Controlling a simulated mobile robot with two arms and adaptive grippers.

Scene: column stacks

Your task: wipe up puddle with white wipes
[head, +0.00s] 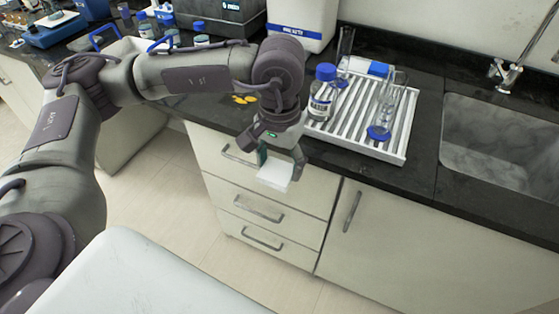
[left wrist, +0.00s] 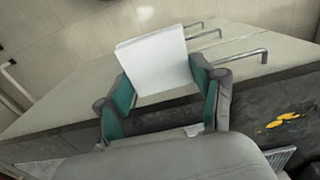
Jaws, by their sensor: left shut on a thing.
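My left gripper (head: 279,168) is shut on a white wipe (head: 274,173) and holds it in front of the drawers, just off the counter's front edge. In the left wrist view the wipe (left wrist: 155,62) sits between the two green-padded fingers of the gripper (left wrist: 160,92). The yellow puddle (head: 244,99) lies as small patches on the dark counter, to the left of the gripper. It also shows at the right of the left wrist view (left wrist: 286,119). My right gripper does not show.
A white ribbed rack (head: 403,137) with a blue-capped bottle (head: 322,92) and a glass cylinder (head: 386,105) stands right of the puddle. A sink (head: 500,145) is farther right. A white container (head: 301,22) and several bottles stand behind. Drawer handles (head: 259,209) stick out below the counter.

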